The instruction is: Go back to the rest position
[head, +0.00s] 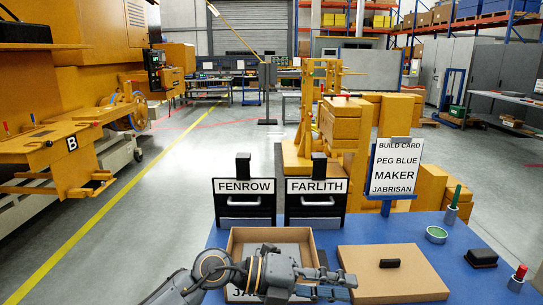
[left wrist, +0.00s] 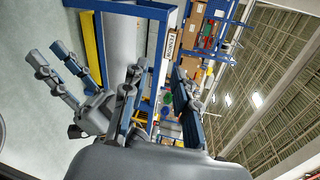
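My left gripper (head: 342,284) reaches in from the lower left of the head view, low over the front of an open cardboard box (head: 236,242). Its fingers point right, stand apart and hold nothing that I can see. In the left wrist view my left gripper's fingers (left wrist: 160,92) also stand apart with a gap between them. A second gripper, my right one (left wrist: 60,62), shows at the left of that view, its two fingers parted and empty. I cannot make it out in the head view. My left arm hides part of the box and its printed label.
A blue table (head: 440,288) bears the box, a brown lid (head: 365,262) with a black handle, a green bowl (head: 436,235) and peg holders. Black holders marked FENROW (head: 245,187) and FARLITH (head: 317,187) and a build card (head: 397,167) stand behind. Open floor lies left.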

